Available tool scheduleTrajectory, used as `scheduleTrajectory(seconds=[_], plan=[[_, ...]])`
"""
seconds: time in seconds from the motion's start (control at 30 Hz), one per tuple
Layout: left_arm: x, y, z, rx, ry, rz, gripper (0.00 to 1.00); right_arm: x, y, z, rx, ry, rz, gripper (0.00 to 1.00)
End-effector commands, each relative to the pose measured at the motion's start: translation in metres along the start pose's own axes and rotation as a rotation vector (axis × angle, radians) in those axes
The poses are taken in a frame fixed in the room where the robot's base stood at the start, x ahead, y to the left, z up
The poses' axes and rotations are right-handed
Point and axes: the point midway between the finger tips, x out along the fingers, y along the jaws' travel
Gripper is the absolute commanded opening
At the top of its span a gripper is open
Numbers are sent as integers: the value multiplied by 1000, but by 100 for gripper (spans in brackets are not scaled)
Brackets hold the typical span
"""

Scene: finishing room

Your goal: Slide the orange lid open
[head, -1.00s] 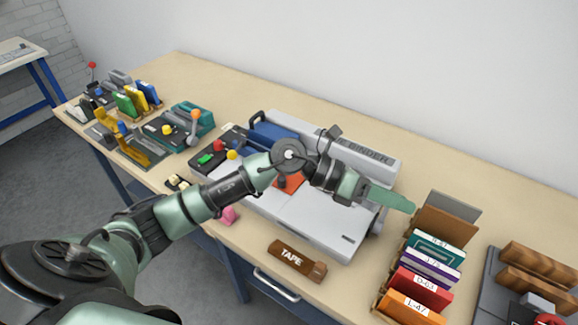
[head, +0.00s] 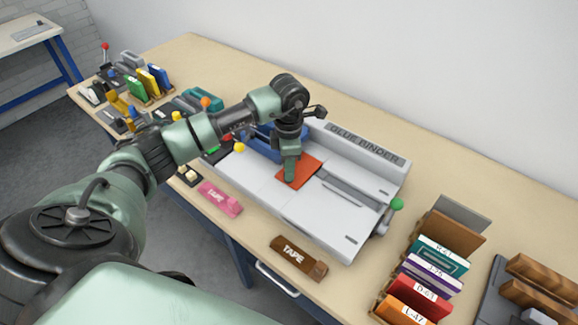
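The orange lid (head: 299,171) is a flat square panel on top of the grey glue binder (head: 329,220), near the middle of its upper face. A dark slot runs from the lid's right side toward the right end of the machine. My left gripper (head: 290,178) points down at the lid's left part, its green fingertips at or just above the surface. The fingers overlap from this angle, so their opening does not show. The arm and gripper hide the lid's left edge and any handle there. My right gripper is out of view.
A blue clamp part (head: 262,145) lies left of the lid. A brown tape block (head: 298,259) and a pink one (head: 220,199) lie in front. A book rack (head: 461,222) stands at right.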

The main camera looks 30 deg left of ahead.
Motion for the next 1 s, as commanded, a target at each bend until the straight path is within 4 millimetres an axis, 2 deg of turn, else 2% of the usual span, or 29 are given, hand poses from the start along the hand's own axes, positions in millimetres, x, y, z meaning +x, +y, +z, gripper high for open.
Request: scheduleTrajectory(seconds=[0.2,0.43,0.53,0.57,1.0], plan=[[14,-1,0,0,0,-1,32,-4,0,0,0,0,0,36],[15,0,0,1,-1,0,32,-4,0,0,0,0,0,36],[15,0,0,1,-1,0,4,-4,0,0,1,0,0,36],[15,0,0,1,-1,0,0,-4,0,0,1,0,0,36],[14,0,1,0,-2,0,0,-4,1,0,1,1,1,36]])
